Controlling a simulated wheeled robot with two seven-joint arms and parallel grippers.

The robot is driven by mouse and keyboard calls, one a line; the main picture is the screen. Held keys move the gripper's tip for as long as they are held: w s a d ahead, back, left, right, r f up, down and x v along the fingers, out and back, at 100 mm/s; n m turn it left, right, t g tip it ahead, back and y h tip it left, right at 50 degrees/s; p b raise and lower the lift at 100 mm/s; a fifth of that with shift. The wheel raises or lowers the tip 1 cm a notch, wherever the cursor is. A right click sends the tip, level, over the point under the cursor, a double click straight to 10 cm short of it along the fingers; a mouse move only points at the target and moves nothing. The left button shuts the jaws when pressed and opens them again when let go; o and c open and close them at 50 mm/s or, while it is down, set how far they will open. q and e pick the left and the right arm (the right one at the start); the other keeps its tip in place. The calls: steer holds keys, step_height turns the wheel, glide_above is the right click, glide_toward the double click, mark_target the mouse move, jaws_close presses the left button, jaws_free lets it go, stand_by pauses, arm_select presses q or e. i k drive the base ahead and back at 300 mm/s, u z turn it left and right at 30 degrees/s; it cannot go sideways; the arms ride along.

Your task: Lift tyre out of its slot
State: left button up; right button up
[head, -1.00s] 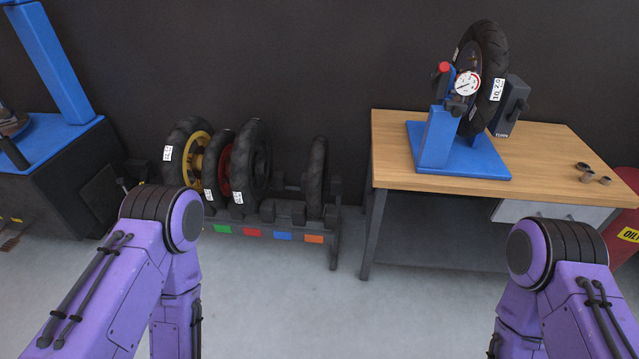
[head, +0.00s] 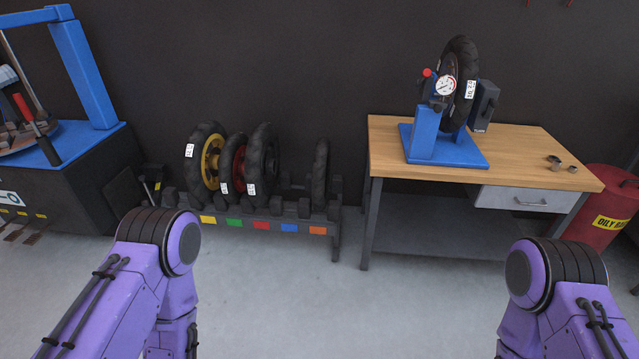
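Several tyres stand upright in a low dark rack (head: 304,210) on the floor against the wall. From the left they are a tyre with a yellow rim (head: 203,163), one with a red rim (head: 232,164), a dark one (head: 262,165) and, after a gap, a bare black tyre (head: 320,175). Another tyre (head: 463,65) is mounted on a blue stand (head: 424,137) with a dial gauge on the workbench. My two purple arms reach in from the bottom corners. Both grippers are out of view.
The wooden workbench (head: 400,172) with a drawer stands right of the rack. A blue-topped machine (head: 95,145) is at the left. A red bin (head: 608,205) stands right of the bench. Coloured tags line the rack's front. The floor before the rack is clear.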

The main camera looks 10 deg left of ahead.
mark_target(321, 166)
steer(key=u, duration=0.65)
steer(key=i, duration=1.85)
steer(key=z, duration=0.2)
